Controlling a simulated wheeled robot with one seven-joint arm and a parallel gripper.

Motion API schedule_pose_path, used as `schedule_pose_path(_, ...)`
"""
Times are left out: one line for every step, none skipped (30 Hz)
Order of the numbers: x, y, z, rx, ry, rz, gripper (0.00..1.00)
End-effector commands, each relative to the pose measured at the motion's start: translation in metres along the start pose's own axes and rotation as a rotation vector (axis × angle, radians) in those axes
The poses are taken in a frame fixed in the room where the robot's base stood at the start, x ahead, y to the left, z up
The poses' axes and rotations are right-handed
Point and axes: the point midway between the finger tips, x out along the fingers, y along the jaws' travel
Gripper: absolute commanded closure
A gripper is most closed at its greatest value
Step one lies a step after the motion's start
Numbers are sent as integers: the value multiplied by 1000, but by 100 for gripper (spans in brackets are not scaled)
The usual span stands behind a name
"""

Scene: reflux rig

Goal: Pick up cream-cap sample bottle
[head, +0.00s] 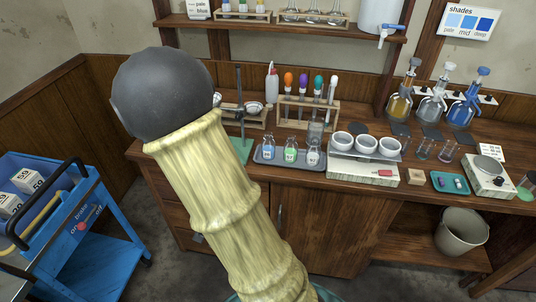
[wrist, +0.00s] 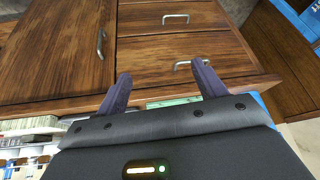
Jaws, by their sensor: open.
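Three small clear bottles stand upright on a grey tray (head: 258,159) on the bench in the head view. They are a blue-labelled bottle (head: 267,149), a green-labelled bottle (head: 291,151) and a pale-labelled bottle (head: 313,154). Their caps look pale, and I cannot tell for sure which is cream; the right one looks the likeliest. My gripper (wrist: 161,76) shows in the wrist view, with its two dark fingers apart and nothing between them. It faces the wooden drawer fronts (wrist: 165,45), and no bottle is clear there. My arm hides part of the left bench in the head view.
A blue cart (head: 105,267) is at the left. Flasks (head: 432,105) stand farther right.

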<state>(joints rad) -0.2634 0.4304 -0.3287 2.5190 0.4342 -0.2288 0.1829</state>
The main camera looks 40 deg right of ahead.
Motion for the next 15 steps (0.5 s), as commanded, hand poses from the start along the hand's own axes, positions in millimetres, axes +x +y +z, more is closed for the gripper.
schedule_pose_path(25, 8, 0, 42, 52, 50, 30)
schedule_pose_path(34, 14, -4, 70, 92, 78, 30)
schedule_pose_path(45, 22, -9, 103, 147, 115, 30)
schedule_pose_path(53, 29, -13, 126, 193, 143, 30)
schedule_pose_path(59, 35, -18, 147, 241, 171, 30)
schedule_pose_path(66, 44, -25, 170, 309, 207, 30)
schedule_pose_path(70, 50, -30, 185, 362, 233, 30)
schedule_pose_path(74, 56, -35, 196, 418, 258, 30)
schedule_pose_path(76, 64, -43, 209, 496, 290, 30)
schedule_pose_path(77, 69, -49, 215, 557, 312, 30)
schedule_pose_path(76, 74, -55, 220, 620, 332, 30)
schedule_pose_path(74, 80, -62, 220, 700, 356, 30)
schedule_pose_path(72, 83, -67, 220, 759, 370, 30)
schedule_pose_path(68, 85, -72, 219, 813, 382, 30)
schedule_pose_path(63, 87, -78, 216, 879, 393, 30)
